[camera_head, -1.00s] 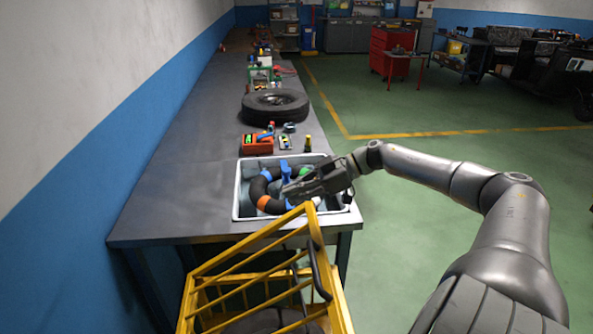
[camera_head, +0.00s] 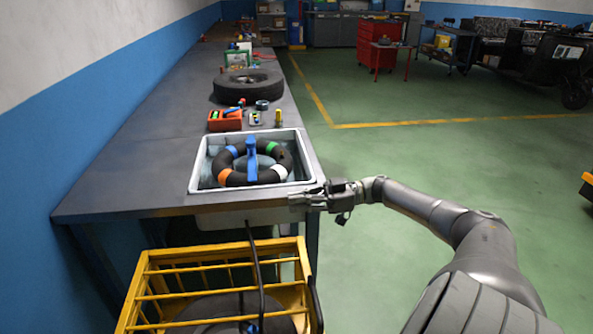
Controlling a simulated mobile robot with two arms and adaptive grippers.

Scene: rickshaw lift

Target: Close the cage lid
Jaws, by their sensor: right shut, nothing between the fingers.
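The yellow barred cage (camera_head: 140,290) stands at the bottom of the head view, in front of the bench, and is cut off by the lower edge. Its barred lid (camera_head: 225,265) appears to lie about level across the top. A dark round tire (camera_head: 205,312) shows inside, under the bars. A thin black curved rod (camera_head: 258,275) rises in front of the bars. My right gripper (camera_head: 297,201) is shut and empty, above and beyond the cage, at the sink's front right corner. It is apart from the lid. My left gripper is not in view.
A sink (camera_head: 205,170) in the grey bench (camera_head: 130,170) holds a dark ring with coloured bands and a blue tool. A tire (camera_head: 247,87), a red box (camera_head: 225,121) and small items lie behind it. The green floor (camera_head: 420,160) is open to the right.

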